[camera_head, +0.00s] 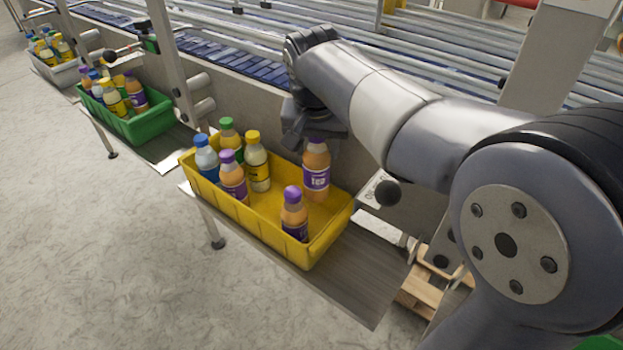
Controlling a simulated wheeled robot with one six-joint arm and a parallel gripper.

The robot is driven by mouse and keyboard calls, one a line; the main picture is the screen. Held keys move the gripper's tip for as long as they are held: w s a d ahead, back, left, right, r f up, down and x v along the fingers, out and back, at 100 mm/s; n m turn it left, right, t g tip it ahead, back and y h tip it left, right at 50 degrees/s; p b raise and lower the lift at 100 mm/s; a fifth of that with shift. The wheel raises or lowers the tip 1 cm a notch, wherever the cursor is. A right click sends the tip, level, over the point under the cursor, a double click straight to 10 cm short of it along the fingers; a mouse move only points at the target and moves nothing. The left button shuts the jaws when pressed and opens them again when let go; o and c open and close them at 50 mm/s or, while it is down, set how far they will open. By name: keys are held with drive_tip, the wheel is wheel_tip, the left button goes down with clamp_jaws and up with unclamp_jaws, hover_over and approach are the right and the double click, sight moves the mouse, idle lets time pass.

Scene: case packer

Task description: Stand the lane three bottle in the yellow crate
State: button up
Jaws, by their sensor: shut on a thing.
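The yellow crate (267,230) stands on a metal shelf in the middle of the camera_head view. My gripper (315,142) is over its far right part, shut on the top of an orange bottle with a purple label (316,175). This bottle is upright, its lower part inside the crate near the far wall. I cannot tell whether its base touches the crate floor. My gripper and wrist partly hide its cap.
In the crate's left half stand a blue-capped bottle (206,158), a green-capped bottle (229,130), a yellow-capped bottle (256,165) and a purple-capped bottle (232,180). Another purple-capped bottle (294,218) stands front right. A filled green crate (151,125) is further left.

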sight(315, 151)
wheel_tip(315, 151, down, 8)
drive_tip(key=shift+f, duration=0.25)
drive_tip(key=shift+f, duration=0.2)
drive_tip(key=o, duration=1.5)
drive_tip(key=shift+r, duration=0.15)
drive_tip(key=v, duration=1.2)
